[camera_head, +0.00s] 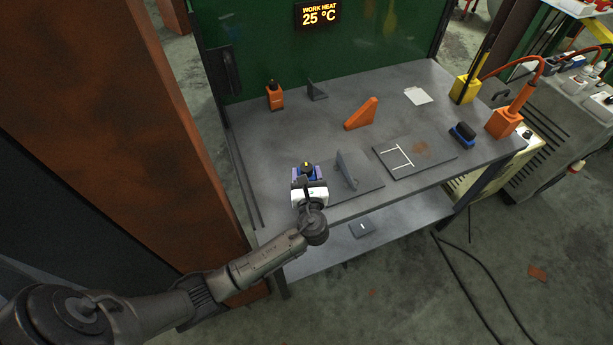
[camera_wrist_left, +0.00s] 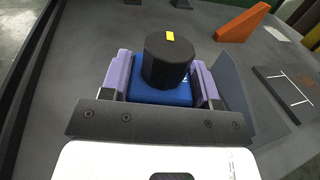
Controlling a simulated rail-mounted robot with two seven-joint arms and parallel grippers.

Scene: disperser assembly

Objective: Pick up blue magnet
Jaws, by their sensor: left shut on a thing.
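The blue magnet (camera_wrist_left: 160,93) has a blue base and a black, many-sided knob (camera_wrist_left: 170,62) with a yellow mark on top. In the left wrist view it sits between the purple fingers of my left gripper (camera_wrist_left: 162,84), which is shut on the blue base. In the head view the magnet (camera_head: 307,169) and the left gripper (camera_head: 308,178) are at the front left of the grey table. I cannot tell whether the magnet touches the table. The gripper hides the magnet's lower part. My right gripper is in neither view.
A grey plate with an upright fin (camera_head: 347,169) is just right of the gripper. An orange wedge (camera_head: 361,114), an orange bottle-like item (camera_head: 274,96) and a marked dark plate (camera_head: 437,150) are on the table (camera_head: 310,130). A blue-and-black block (camera_head: 463,134) lies near the right edge.

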